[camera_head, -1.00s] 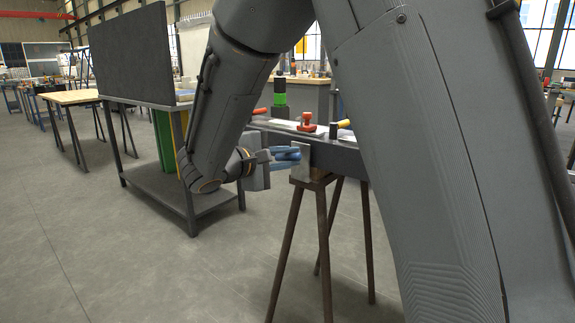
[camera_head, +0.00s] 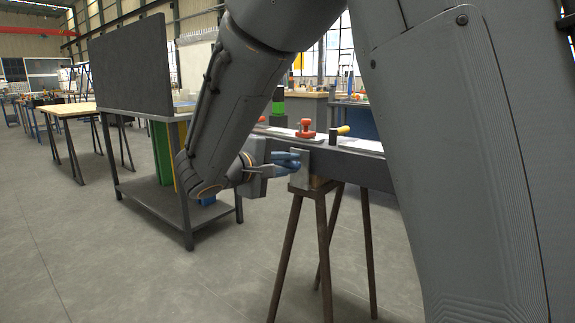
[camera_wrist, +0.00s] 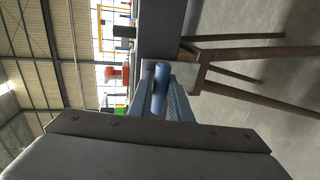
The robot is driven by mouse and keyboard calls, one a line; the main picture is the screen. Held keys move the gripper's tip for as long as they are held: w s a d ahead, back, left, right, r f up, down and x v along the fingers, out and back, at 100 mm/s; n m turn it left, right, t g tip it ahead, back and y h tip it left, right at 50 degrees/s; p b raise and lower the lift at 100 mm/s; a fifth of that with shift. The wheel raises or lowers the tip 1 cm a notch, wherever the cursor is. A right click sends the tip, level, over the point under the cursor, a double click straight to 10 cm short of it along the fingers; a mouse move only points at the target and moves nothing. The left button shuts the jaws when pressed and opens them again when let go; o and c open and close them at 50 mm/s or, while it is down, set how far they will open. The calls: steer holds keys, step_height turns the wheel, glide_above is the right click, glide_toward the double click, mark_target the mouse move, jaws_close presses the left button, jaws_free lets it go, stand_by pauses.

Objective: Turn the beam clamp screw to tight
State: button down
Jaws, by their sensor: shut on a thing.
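The beam (camera_head: 362,165) is a long dark grey bar lying across a brown trestle, with its end facing my gripper. A light grey metal clamp piece (camera_head: 301,170) sits at that end. The blue screw handle (camera_wrist: 160,86) shows as a short cylinder in the wrist view, between my two blue-grey fingers. My gripper (camera_head: 286,162) reaches in from the left, shut on the handle just beside the clamp. How far the screw has been turned cannot be told, and its thread is hidden.
The brown trestle (camera_head: 321,200) stands below the beam end. A red-orange tool (camera_head: 305,129) and a yellow-handled tool (camera_head: 342,131) lie on top of the beam. A grey cart with a dark panel (camera_head: 132,68) stands at the left. Floor in front is clear.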

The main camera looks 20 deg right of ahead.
steer(key=c, duration=1.8)
jaws_free()
steer(key=shift+s+f, duration=0.1)
steer(key=shift+f, duration=0.2)
steer(key=shift+o, duration=0.7)
steer(key=shift+r, duration=0.1)
steer(key=shift+r, duration=0.1)
steer(key=p+v, duration=0.1)
steer(key=v, duration=0.6)
steer(key=shift+s+a, duration=0.25)
